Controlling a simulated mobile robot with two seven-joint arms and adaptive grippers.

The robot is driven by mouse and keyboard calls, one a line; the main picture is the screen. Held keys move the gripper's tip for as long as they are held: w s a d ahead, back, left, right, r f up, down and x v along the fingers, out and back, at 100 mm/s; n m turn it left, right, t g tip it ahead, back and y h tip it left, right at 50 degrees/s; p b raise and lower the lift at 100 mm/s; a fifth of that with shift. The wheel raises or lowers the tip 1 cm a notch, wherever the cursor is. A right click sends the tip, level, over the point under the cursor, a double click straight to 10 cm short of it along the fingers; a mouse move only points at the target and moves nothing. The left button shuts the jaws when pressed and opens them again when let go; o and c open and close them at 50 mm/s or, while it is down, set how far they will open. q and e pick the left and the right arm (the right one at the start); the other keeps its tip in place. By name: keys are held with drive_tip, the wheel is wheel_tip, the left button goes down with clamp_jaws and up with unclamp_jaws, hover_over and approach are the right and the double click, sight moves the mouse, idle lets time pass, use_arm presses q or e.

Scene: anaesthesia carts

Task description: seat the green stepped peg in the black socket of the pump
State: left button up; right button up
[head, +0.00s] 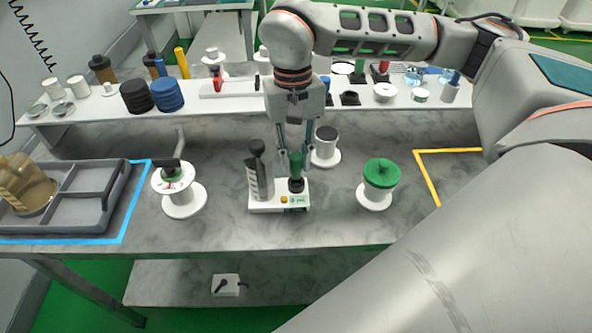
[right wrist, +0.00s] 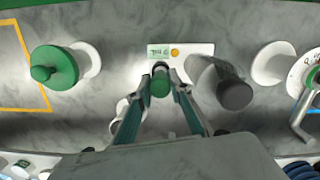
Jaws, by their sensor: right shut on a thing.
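The green stepped peg (head: 295,163) stands upright between the fingers of my right gripper (head: 296,155), which is shut on it. The peg's lower end meets the black socket (head: 296,185) on the white base of the pump (head: 265,206). How deep it sits in the socket I cannot tell. In the right wrist view the peg's round green top (right wrist: 160,86) lies between the fingertips, with the black socket rim (right wrist: 160,65) just beyond it. A grey syringe-like cylinder with a dark top (head: 259,170) stands on the pump, left of the peg. My left gripper is not in view.
White spools stand on both sides: one with a green top (head: 381,174) at right, one with a dark handle (head: 178,187) at left, and a grey-topped one (head: 326,146) close behind the gripper. A grey divided tray (head: 105,208) lies far left. A crowded shelf (head: 225,108) runs behind.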

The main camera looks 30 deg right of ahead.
sight(297, 177)
drive_tip(key=shift+f, duration=1.85)
drive_tip(key=shift+f, duration=0.15)
drive_tip(key=shift+f, duration=0.25)
drive_tip(key=o, duration=0.6)
drive_tip(key=shift+s+f, duration=0.15)
drive_tip(key=r, duration=0.4)
drive_tip(key=w+r, duration=0.1)
drive_tip(key=r, duration=0.8)
drive_tip(key=shift+w+d+p, duration=0.25)
drive_tip(key=shift+w+p, duration=0.05)
